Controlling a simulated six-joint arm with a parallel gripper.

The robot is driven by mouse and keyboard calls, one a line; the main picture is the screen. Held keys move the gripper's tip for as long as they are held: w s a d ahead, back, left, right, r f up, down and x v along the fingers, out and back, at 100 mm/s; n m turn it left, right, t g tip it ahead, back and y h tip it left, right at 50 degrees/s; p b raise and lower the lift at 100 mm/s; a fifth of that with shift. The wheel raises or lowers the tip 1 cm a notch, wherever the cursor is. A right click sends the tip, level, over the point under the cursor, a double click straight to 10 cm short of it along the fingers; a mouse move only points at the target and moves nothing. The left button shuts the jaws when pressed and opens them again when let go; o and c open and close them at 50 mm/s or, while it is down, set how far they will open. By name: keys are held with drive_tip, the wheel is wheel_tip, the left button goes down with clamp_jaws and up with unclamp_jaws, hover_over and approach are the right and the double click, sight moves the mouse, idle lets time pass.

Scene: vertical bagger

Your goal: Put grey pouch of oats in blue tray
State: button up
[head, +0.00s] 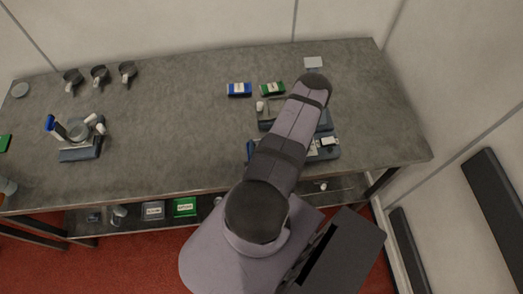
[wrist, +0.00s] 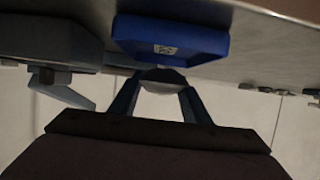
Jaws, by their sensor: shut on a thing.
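The blue tray (head: 239,89) with a white label lies on the bench, left of the green tray, in the head view. In the wrist view a blue tray with a small label (wrist: 170,36) is just above and beyond my fingertips. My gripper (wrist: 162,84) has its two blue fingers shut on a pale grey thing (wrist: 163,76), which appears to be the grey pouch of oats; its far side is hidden. The gap between pouch and tray cannot be judged. In the head view my arm hides the gripper and pouch.
A green tray (head: 272,88) sits right of the blue one. Grey-blue machine parts (head: 325,149) stand beside and under my arm; a grey body (wrist: 45,42) is close at left in the wrist view. Pans (head: 100,74) lie far left. The bench middle is clear.

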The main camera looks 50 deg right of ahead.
drive_tip(key=shift+f+b, duration=0.75)
drive_tip(key=shift+f, duration=0.5)
drive_tip(key=shift+f, duration=0.2)
drive_tip(key=o, duration=0.8)
drive_tip(key=shift+o, duration=0.2)
drive_tip(key=shift+r, duration=0.1)
drive_tip(key=shift+r, duration=0.15)
drive_tip(key=shift+p+v, duration=0.75)
drive_tip(key=shift+v, duration=1.2)
